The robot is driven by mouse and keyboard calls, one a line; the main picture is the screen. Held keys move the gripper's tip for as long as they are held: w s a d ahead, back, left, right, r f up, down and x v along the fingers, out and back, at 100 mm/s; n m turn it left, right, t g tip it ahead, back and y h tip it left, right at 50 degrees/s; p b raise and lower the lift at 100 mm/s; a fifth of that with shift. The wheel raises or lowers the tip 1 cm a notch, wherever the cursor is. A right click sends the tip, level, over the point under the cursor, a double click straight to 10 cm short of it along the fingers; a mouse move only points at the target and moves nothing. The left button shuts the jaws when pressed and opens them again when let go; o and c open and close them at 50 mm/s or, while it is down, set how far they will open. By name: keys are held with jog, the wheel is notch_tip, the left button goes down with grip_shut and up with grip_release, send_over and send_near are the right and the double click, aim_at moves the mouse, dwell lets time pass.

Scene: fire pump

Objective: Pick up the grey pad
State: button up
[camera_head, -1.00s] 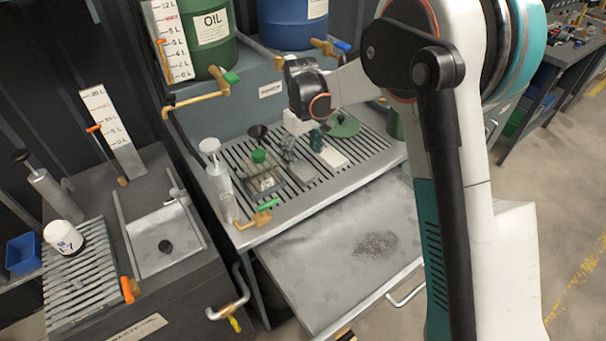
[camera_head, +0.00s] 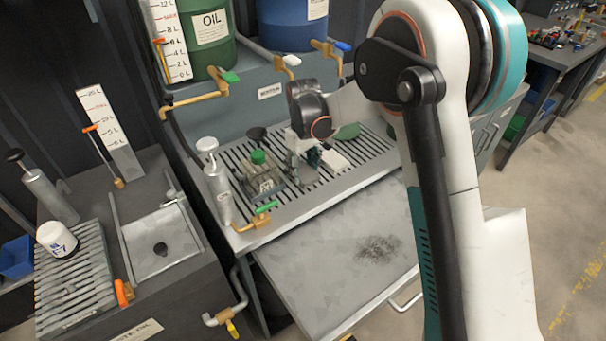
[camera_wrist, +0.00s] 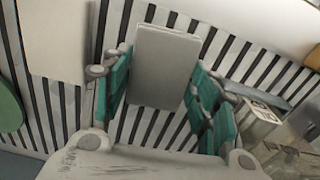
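The grey pad (camera_wrist: 165,68) is a flat rectangular block over the slatted grate in the wrist view. My gripper (camera_wrist: 158,92) is open, with teal finger pads on the left and right sides of the grey pad. Thin gaps seem to show between pad and fingers; I cannot tell if either touches. In the head view my gripper (camera_head: 304,154) is low over the grate, and the grey pad (camera_head: 308,176) shows partly just below it.
A cream pad (camera_wrist: 52,40) lies left of my gripper in the wrist view. A green disc (camera_wrist: 8,105) lies farther left. In the head view a green-capped bottle (camera_head: 258,168) and a pump dispenser (camera_head: 216,180) stand left. The lower shelf (camera_head: 330,265) is clear.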

aim_at(303, 171)
jog(key=shift+r, duration=0.1)
notch_tip(303, 171, up, 20)
jog(key=p, duration=0.6)
